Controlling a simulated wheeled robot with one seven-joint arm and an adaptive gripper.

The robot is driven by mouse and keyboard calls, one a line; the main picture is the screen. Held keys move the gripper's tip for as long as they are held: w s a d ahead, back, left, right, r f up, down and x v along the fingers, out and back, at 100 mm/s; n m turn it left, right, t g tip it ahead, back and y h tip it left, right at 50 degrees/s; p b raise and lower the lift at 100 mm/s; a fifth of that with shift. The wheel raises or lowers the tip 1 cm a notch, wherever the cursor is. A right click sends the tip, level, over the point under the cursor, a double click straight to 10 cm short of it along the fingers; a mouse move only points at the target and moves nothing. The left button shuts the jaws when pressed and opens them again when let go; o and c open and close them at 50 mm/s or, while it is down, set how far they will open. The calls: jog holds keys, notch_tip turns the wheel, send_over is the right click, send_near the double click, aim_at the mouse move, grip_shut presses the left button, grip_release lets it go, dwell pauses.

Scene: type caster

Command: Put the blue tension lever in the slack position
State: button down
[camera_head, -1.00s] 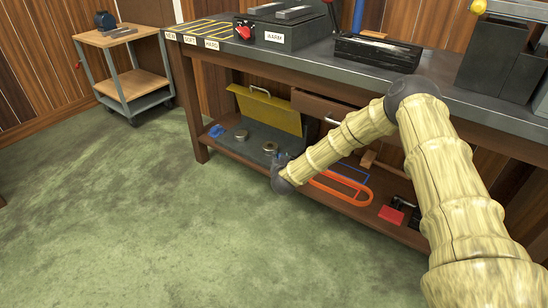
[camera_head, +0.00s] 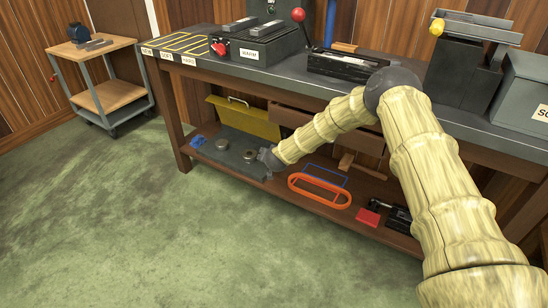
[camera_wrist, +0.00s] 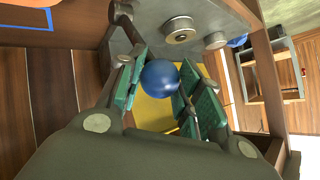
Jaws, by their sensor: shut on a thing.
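The blue tension lever's round knob (camera_wrist: 160,74) sits between the green-padded fingers of my gripper (camera_wrist: 162,82) in the wrist view. The gripper is shut on it. The lever's shaft is hidden. In the head view my gripper (camera_head: 267,158) is at the right end of a grey plate machine (camera_head: 232,160) on the bench's lower shelf, and the knob cannot be made out there. The machine carries two round metal wheels (camera_head: 250,155) and a raised yellow cover (camera_head: 246,118). One wheel (camera_wrist: 180,32) shows beyond the fingers in the wrist view.
An orange belt (camera_head: 293,190), a blue belt (camera_head: 328,173) and a red block (camera_head: 368,217) lie right of my gripper on the shelf. A small blue object (camera_head: 198,141) is at the machine's left. The bench top (camera_head: 235,68) overhangs the shelf. Green floor in front is clear.

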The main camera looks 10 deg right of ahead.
jog(key=shift+w+d+r, duration=0.15)
jog(key=shift+d, duration=0.05)
jog(key=c, duration=1.3)
grip_release()
jog(key=o, duration=0.3)
jog(key=shift+o, duration=0.3)
jog(key=shift+a, duration=0.1)
jog(key=v, duration=1.2)
